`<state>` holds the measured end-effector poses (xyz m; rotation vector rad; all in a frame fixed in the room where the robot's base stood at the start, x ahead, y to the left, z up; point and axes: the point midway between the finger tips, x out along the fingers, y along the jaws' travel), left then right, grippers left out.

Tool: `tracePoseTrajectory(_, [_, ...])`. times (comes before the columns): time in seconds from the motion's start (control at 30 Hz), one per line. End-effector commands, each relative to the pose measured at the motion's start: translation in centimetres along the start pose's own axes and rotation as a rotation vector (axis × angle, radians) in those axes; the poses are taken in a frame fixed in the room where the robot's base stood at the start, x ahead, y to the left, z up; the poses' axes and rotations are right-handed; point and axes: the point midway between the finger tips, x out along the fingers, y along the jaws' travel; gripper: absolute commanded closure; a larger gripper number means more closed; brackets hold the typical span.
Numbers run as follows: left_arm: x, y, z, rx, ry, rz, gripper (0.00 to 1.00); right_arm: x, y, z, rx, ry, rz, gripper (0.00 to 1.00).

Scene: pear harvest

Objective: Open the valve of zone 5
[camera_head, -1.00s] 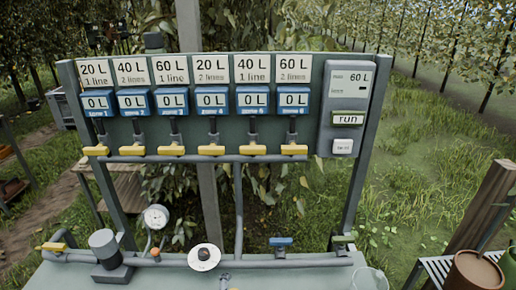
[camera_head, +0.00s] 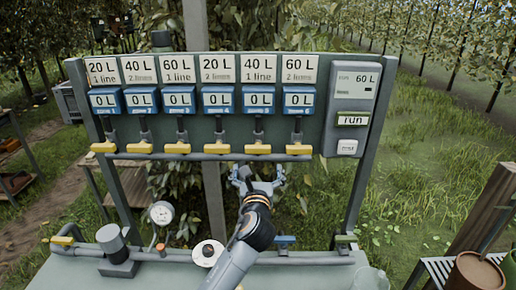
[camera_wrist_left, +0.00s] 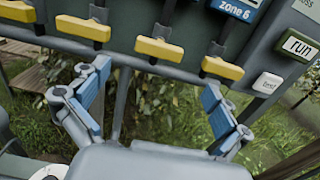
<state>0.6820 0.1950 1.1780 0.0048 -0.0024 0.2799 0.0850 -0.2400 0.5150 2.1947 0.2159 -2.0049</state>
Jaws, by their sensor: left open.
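The zone 5 valve is the fifth yellow handle (camera_head: 258,149) from the left on the board, under the 40 L, 1 line label. It lies level across its dark vertical stem, and its blue display (camera_head: 257,101) reads 0 L. My left gripper (camera_head: 259,173) is open and empty just below this handle. In the left wrist view the same handle (camera_wrist_left: 159,49) lies beyond the spread blue-padded fingers (camera_wrist_left: 155,95), roughly between them, with no contact visible. The zone 6 handle (camera_wrist_left: 222,67) is close to the right finger. My right gripper is not in view.
Other yellow handles line the same pipe (camera_head: 215,157), all level. A control box (camera_head: 350,108) with a run button stands at the right. Below are a gauge (camera_head: 161,213), a blue-handled valve (camera_head: 285,240) and a white round dial (camera_head: 208,252) on the bench.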

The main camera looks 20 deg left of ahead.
Motion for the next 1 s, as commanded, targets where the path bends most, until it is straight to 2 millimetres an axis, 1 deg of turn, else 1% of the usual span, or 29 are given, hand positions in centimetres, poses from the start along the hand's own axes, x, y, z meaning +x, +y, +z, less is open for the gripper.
tracePoseTrajectory(0.03, [1.1,0.0,0.3,0.000,0.000,0.002,0.00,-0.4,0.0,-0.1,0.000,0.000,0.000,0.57])
tracePoseTrajectory(0.2, [4.5,0.0,0.1,-0.002,0.002,0.002,0.00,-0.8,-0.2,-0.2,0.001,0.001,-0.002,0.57])
tracePoseTrajectory(0.4, [8.0,0.0,0.1,-0.004,0.003,0.001,0.00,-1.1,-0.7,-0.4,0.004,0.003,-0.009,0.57])
tracePoseTrajectory(0.5, [9.4,0.0,0.0,-0.003,0.002,0.001,0.00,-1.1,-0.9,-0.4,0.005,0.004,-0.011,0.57])
tracePoseTrajectory(0.7, [10.8,0.0,-0.1,-0.004,0.002,0.001,0.00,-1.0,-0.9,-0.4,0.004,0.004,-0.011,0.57])
tracePoseTrajectory(1.0, [11.1,0.0,-0.1,-0.005,0.002,0.000,0.00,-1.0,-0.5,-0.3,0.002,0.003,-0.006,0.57])
